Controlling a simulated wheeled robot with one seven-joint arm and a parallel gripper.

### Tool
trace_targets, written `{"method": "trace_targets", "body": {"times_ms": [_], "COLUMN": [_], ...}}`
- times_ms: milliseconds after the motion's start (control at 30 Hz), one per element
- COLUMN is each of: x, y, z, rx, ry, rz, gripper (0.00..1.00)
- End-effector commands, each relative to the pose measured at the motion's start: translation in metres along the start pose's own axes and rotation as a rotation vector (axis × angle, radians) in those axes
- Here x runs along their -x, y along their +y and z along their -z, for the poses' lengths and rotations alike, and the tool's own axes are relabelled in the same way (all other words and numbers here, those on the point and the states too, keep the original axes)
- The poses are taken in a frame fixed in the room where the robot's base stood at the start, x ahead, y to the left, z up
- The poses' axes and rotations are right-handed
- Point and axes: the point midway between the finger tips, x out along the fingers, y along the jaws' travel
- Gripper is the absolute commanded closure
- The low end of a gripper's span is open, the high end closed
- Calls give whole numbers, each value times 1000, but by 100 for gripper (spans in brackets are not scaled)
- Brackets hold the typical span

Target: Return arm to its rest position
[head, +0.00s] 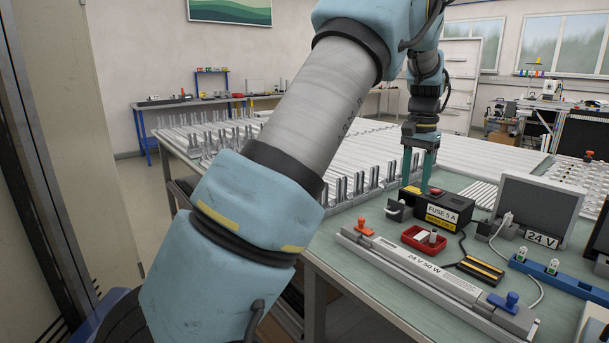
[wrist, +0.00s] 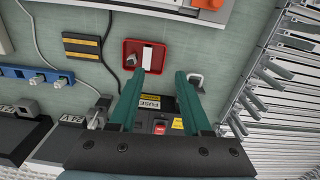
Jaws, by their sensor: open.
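My gripper (head: 419,166) hangs at the end of my raised arm, pointing down over the black fuse box (head: 457,211) on the green bench. Its two green fingers (wrist: 165,98) are apart in the wrist view, with nothing held between them. The fuse box, labelled FUSE 5 A, shows partly between and below the fingers in the wrist view (wrist: 160,104). A red switch (head: 436,190) is on its top, close to the fingertips in the head view. I cannot tell whether the fingers touch the box.
A red tray (head: 408,237) with small parts lies beside the box. A long 24 V 50 W lamp bar (head: 435,272) runs along the front edge. A dark panel (head: 533,207), blue strip (head: 580,279) and cables lie right. Upright metal racks (head: 355,185) stand left.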

Motion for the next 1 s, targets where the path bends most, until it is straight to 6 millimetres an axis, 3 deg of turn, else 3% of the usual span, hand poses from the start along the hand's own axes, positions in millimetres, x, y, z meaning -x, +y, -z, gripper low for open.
{"method": "trace_targets", "body": {"times_ms": [267,467,567,700,800,900,1000], "x": [-7,-18,-26,-42,-54,-65,-73], "y": [-41,-78,-97,-117,-117,-111,-103], "z": [-40,-93,-134,-214,-270,-315,-346], "rx": [117,247,334,485,583,655,703], "ry": [15,35,47,76,96,113,123], "rz": [-9,-11,-10,2,16,32,44], "gripper": [52,52,52,52,52,52,52]}}
